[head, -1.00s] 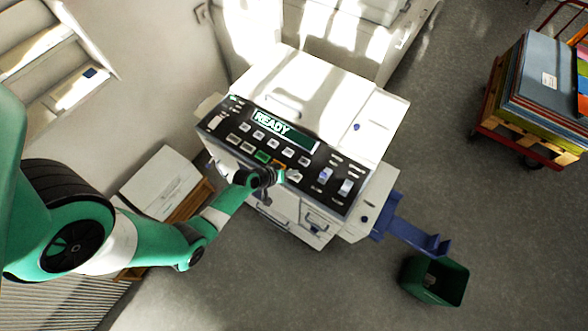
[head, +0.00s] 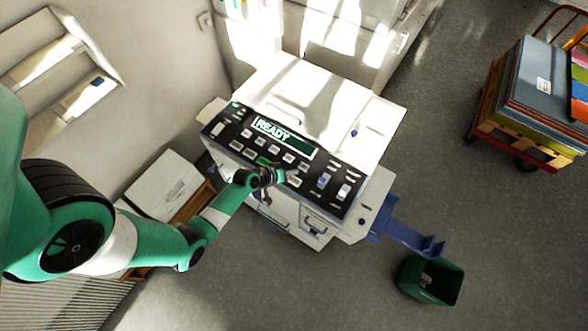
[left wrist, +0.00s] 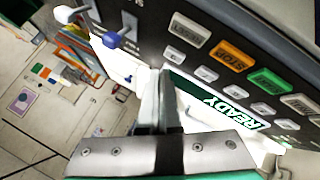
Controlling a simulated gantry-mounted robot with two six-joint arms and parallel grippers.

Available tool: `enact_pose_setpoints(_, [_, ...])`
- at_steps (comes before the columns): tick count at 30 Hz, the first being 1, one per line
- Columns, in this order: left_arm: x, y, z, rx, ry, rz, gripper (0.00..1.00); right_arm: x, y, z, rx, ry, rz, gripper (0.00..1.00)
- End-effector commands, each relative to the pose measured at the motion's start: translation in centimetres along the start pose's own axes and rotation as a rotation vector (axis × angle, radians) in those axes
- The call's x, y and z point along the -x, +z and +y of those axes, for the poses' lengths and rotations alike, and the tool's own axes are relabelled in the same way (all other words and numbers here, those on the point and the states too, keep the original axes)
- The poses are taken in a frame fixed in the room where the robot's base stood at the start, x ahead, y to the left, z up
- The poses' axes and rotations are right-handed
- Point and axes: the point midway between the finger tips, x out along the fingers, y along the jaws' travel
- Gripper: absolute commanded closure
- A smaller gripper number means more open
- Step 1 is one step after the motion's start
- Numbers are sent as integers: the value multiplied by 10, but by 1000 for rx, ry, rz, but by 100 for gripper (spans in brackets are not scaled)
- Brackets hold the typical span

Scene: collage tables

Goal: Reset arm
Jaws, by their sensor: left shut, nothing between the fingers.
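My left arm comes in from the left in the head view. Its gripper (head: 277,178) is shut and empty, just in front of the control panel (head: 241,139) of a large white machine (head: 350,105). The panel's display (head: 272,130) reads READY. In the left wrist view the shut fingers (left wrist: 158,100) point toward the panel, beside the READY display (left wrist: 218,105). An orange STOP button (left wrist: 229,55) and a green button (left wrist: 269,83) show on the panel there. I cannot tell whether the fingertips touch the panel. My right gripper is out of view.
A blue chute (head: 405,233) sticks out from the machine's right side above a green bin (head: 431,280). A cart with stacked boards (head: 541,85) stands at the upper right. A white box (head: 162,183) sits left of the machine. The grey floor at right is mostly clear.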

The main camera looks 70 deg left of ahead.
Motion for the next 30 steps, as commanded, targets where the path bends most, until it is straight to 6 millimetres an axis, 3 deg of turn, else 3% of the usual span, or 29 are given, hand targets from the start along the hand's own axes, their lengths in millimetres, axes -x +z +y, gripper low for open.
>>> enact_pose_setpoints(23, [-1, 2, 2, -5, 4, -4, 100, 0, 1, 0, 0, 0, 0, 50])
enact_pose_setpoints(26, [-5, -3, 28, -46, 43, -5, 100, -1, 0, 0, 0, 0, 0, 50])
enact_pose_setpoints(29, [-9, -28, 82, -115, 125, 26, 100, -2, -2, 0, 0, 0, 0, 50])
enact_pose_setpoints(30, [-8, -42, 110, -147, 168, 51, 100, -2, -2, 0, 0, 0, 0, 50])
